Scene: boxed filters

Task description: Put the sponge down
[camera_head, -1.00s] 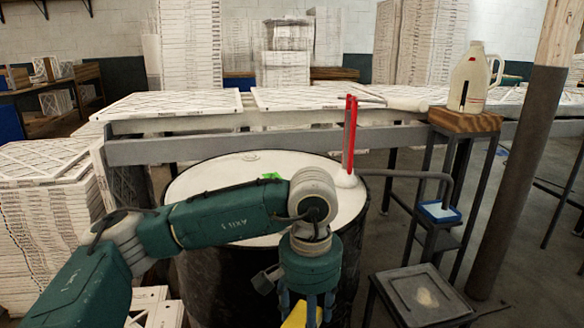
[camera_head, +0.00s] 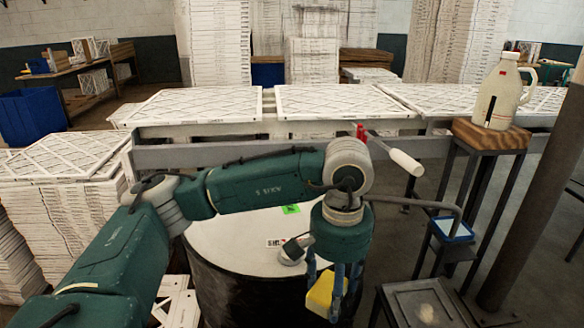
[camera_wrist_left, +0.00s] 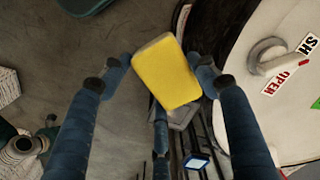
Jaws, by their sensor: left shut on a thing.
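The sponge is a yellow block (camera_head: 320,292) with a paler edge. My left gripper (camera_head: 335,296) points down and is shut on the sponge, holding it in the air in front of the right side of a dark drum (camera_head: 235,290) with a white top. In the left wrist view the sponge (camera_wrist_left: 167,74) sits tilted between the blue fingertips (camera_wrist_left: 160,76), with floor below it. The drum's white top shows at the right there. My right gripper is not in view.
A low grey stool (camera_head: 430,303) stands right of the gripper. A blue-rimmed tray (camera_head: 452,229) is on a metal stand, near a wood-topped stand (camera_head: 490,133) bearing a jug (camera_head: 497,92). Stacked filters (camera_head: 65,215) stand at left.

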